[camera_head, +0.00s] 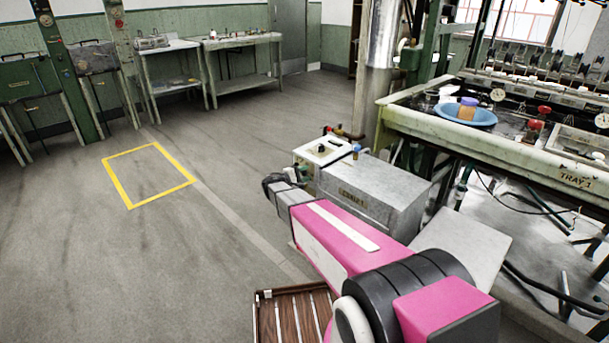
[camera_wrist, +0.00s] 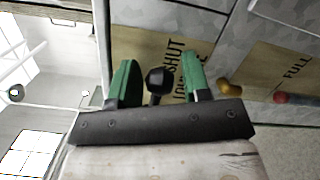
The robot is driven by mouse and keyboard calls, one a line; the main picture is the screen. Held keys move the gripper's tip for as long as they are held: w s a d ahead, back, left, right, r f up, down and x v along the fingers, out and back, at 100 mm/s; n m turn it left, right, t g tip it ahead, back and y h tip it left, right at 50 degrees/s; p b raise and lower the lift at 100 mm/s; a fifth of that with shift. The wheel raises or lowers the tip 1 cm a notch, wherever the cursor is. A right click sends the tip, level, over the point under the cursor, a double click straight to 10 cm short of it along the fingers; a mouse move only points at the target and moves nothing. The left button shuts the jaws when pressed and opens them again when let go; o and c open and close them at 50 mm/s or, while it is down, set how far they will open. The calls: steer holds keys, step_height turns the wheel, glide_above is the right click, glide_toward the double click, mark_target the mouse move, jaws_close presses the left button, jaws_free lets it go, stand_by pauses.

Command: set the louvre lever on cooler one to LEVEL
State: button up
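A grey metal box with a plate, apparently the cooler (camera_head: 385,195), stands right of my arm in the head view; its plate is too small to read surely. In the wrist view a round black knob (camera_wrist: 154,78), apparently the lever's end, sits between the green fingertips of my gripper (camera_wrist: 158,82). The fingers are apart, with a gap on both sides of the knob. Behind it a tan plate (camera_wrist: 135,45) reads SHUT and partly LOW. Another plate (camera_wrist: 285,68) reads FULL. In the head view my gripper (camera_head: 275,182) is small and dark, its fingertips unclear, at the cooler's left side.
A white-topped box with a black knob (camera_head: 324,152) adjoins the cooler. A brass knob (camera_wrist: 228,86) and a red knob (camera_wrist: 280,97) are right of the fingers. A bench marked TRAY 1 (camera_head: 560,182) holds a blue basin (camera_head: 482,118). The floor at left is clear.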

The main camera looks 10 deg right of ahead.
jaws_close()
steer(key=shift+w+a+r+n, duration=0.1)
steer(key=shift+r+n, duration=1)
steer(key=shift+n, duration=0.4)
steer(key=shift+o, duration=1.5)
jaws_free()
steer(key=v, duration=1)
steer(key=shift+a+f, duration=0.2)
steer(key=shift+a, duration=0.15)
